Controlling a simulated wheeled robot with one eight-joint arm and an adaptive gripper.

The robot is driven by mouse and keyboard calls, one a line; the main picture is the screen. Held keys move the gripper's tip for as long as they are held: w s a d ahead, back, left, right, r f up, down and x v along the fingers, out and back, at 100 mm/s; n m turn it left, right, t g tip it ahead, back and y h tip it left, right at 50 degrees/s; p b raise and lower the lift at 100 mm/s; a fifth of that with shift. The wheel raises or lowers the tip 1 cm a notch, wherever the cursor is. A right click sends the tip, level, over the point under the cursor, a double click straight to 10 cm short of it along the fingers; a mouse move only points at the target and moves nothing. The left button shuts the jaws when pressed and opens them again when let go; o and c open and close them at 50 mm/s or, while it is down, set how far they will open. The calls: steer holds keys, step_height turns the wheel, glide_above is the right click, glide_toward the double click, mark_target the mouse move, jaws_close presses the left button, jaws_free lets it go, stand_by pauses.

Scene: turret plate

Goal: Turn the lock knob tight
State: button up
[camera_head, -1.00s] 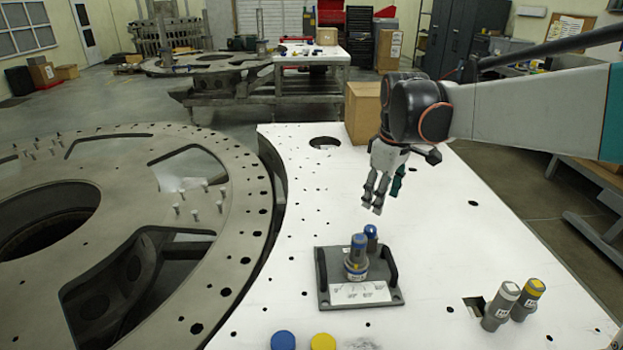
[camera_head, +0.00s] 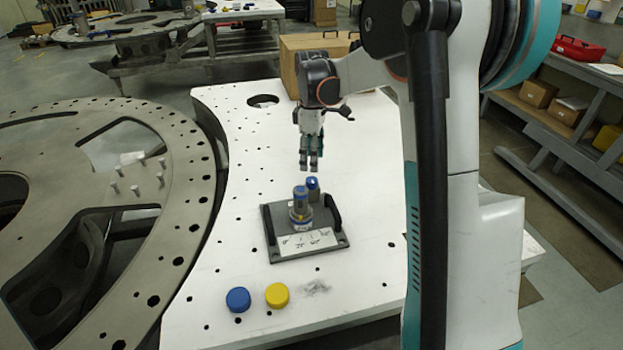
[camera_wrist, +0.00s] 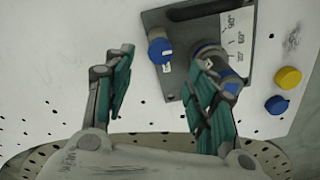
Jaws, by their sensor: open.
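A small blue-topped knob (camera_head: 313,184) stands on a dark grey plate (camera_head: 332,243), just behind a taller grey cylinder with a blue top (camera_head: 300,203). My gripper (camera_head: 309,168) hangs above the plate, fingers down, over the knob's area and apart from it. In the wrist view the knob (camera_wrist: 160,50) shows in the gap between my open, green-padded fingers (camera_wrist: 160,72). The right finger partly hides the taller cylinder (camera_wrist: 231,84). Nothing is between the fingers' pads.
The plate has a black handle (camera_head: 333,209) on its right and a marked white label (camera_head: 308,242) in front. A blue cap (camera_head: 237,299) and a yellow cap (camera_head: 277,295) lie on the white table (camera_head: 215,255). A cardboard box (camera_head: 290,62) stands behind. A large metal ring (camera_head: 185,215) is left.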

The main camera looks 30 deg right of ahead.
mark_target(312, 180)
step_height(312, 180, down, 8)
steer(key=shift+r+b, duration=0.25)
steer(key=shift+b, duration=0.4)
steer(key=c, duration=1.1)
